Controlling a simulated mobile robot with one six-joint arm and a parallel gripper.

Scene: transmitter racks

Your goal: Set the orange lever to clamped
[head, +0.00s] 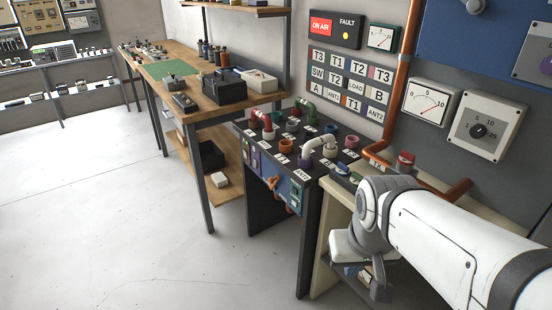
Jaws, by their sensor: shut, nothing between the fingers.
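A small orange lever (273,184) is on the blue front panel (283,187) of the dark patch bench, below its top edge. It is small here, and I cannot read its setting or any label beside it. My gripper (380,291) hangs at the end of my white arm at the lower right, to the right of the lever and apart from it. The gripper is shut and empty. My wrist partly hides the cream bench behind it.
The patch bench top (316,167) carries several coloured sockets and a pale U-shaped link (318,143). A cream bench (325,250) stands close on its right. A wooden workbench (205,104) stands behind to the left. The floor (130,230) at left is clear.

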